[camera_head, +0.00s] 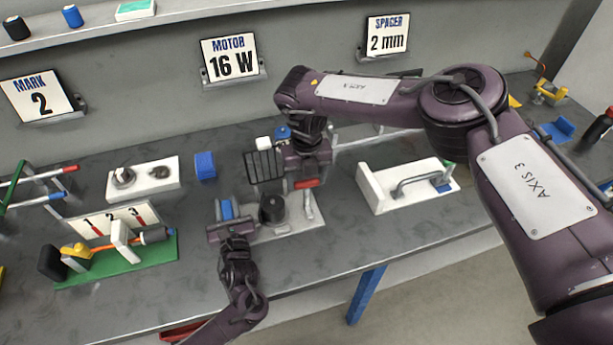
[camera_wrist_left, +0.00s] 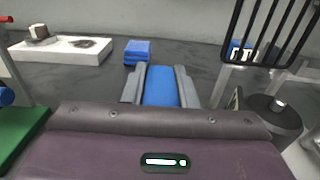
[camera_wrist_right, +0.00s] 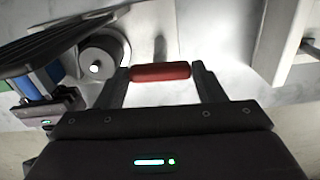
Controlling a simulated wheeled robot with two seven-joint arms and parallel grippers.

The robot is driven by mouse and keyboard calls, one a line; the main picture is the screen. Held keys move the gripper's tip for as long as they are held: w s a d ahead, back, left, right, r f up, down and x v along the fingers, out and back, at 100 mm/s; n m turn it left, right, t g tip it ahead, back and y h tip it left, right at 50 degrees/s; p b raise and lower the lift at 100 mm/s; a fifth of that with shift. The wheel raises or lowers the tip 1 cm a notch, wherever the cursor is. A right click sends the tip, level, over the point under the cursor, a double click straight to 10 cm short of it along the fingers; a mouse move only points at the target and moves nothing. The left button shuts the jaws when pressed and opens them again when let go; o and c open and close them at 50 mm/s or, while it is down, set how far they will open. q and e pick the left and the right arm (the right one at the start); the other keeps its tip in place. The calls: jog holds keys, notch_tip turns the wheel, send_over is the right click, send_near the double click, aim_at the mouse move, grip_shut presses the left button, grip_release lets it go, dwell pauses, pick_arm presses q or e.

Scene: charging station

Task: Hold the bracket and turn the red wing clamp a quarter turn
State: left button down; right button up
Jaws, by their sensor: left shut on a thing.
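My left gripper (camera_head: 228,212) is shut on the upright blue part of the bracket (camera_head: 226,208); the blue also shows between its fingers in the left wrist view (camera_wrist_left: 160,86). The bracket stands at the left end of a pale plate (camera_head: 290,229) with a dark round motor (camera_head: 272,208). My right gripper (camera_wrist_right: 161,75) is at the red wing clamp (camera_wrist_right: 160,72), right of the motor. The red bar spans the gap between the fingers, crosswise. I cannot tell whether they press on its ends. In the head view the red clamp (camera_head: 307,183) shows just below that gripper.
A black grille (camera_head: 265,166) stands close beside my right gripper. A white fixture with a grey handle (camera_head: 425,183) is at the right. A green board with a tool (camera_head: 130,262) and a blue block (camera_head: 205,165) are at the left. The table's front edge is near.

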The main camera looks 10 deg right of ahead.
jog(key=c, duration=0.5)
jog(key=shift+o, duration=0.2)
jog(key=shift+m, duration=0.3)
jog(key=m, duration=1)
jog(key=shift+m, duration=0.4)
jog(key=m, duration=0.4)
jog(key=shift+m, duration=0.4)
jog(key=o, duration=1)
